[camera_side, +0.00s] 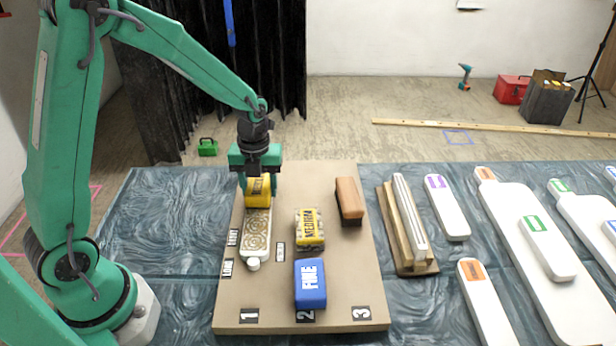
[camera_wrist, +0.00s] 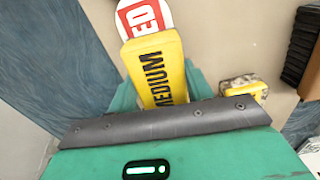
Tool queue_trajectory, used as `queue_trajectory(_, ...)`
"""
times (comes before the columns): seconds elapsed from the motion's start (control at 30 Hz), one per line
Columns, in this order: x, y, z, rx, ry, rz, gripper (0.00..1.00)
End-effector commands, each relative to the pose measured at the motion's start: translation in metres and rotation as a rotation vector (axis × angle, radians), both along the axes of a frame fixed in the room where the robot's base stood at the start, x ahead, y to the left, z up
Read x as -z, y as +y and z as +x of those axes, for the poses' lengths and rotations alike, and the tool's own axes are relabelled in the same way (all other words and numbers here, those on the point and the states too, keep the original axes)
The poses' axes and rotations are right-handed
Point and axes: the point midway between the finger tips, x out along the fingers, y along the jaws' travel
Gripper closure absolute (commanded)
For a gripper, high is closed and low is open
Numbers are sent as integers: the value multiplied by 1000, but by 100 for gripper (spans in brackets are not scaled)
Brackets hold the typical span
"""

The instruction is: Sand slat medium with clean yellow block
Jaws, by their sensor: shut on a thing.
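My gripper (camera_side: 257,178) is shut on a clean yellow block (camera_side: 258,191), at the far left of the tan board. In the wrist view the same yellow block (camera_wrist: 157,75) reads MEDIUM. A pale slat (camera_side: 257,232) with a carved scroll pattern lies on the board in column 1. The held block is at the slat's far end; I cannot tell whether they touch. A rounded white end with a red label (camera_wrist: 145,18) shows beyond the block in the wrist view. A second yellow MEDIUM block (camera_side: 310,229), speckled and dirty, sits in column 2; it also shows in the wrist view (camera_wrist: 243,88).
A blue FINE block (camera_side: 310,284) lies nearer in column 2. A brown block (camera_side: 349,202) lies in column 3. The tan board (camera_side: 345,285) has bare room at the near right. Stacked strips (camera_side: 409,220) and white labelled paddles (camera_side: 550,285) lie right of it.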

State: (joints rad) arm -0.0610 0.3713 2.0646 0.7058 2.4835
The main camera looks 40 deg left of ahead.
Motion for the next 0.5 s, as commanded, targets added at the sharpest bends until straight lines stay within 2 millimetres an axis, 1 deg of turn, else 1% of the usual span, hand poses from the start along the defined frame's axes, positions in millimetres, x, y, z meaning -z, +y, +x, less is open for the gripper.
queue_trajectory(0.3,1,21,20,-3,0,0,71)
queue_trajectory(0.5,0,6,6,1,1,-1,71)
